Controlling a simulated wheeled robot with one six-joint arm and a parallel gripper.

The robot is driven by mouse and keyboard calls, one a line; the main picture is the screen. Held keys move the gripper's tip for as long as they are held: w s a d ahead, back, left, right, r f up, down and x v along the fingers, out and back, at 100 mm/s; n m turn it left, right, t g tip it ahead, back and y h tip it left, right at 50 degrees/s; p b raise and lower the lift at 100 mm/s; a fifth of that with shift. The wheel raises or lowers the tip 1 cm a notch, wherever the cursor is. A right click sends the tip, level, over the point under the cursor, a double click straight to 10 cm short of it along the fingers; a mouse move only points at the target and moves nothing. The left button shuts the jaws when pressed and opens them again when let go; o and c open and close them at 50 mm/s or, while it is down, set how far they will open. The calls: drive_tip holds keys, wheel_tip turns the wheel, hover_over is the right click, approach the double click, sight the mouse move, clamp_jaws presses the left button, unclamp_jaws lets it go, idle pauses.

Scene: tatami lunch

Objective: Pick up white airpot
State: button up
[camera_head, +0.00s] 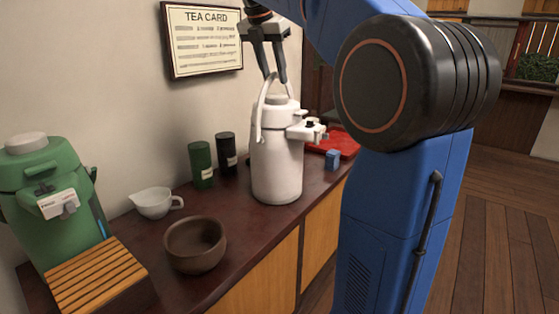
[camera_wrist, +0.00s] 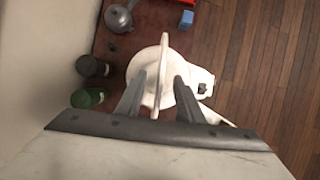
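The white airpot (camera_head: 277,165) stands upright on the dark counter, with its carry handle (camera_head: 262,105) raised above the lid. My gripper (camera_head: 275,79) points down from above, its fingertips at the top of the handle. In the wrist view the handle (camera_wrist: 164,60) runs between my two fingers (camera_wrist: 160,78), with a gap visible on each side, so the gripper is open. The airpot's white body (camera_wrist: 146,62) and spout side show below the fingers. The airpot rests on the counter.
A dark and a green canister (camera_head: 200,163) stand close left of the airpot. A white pitcher (camera_head: 154,202), brown bowl (camera_head: 195,244), slatted wooden box (camera_head: 97,277) and green airpot (camera_head: 50,210) are further left. A blue cube (camera_head: 332,159) and red tray (camera_head: 340,144) lie right.

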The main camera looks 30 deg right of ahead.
drive_tip(key=shift+x, duration=1.45)
drive_tip(key=shift+w+d, duration=0.1)
clamp_jaws()
drive_tip(key=shift+r, duration=0.15)
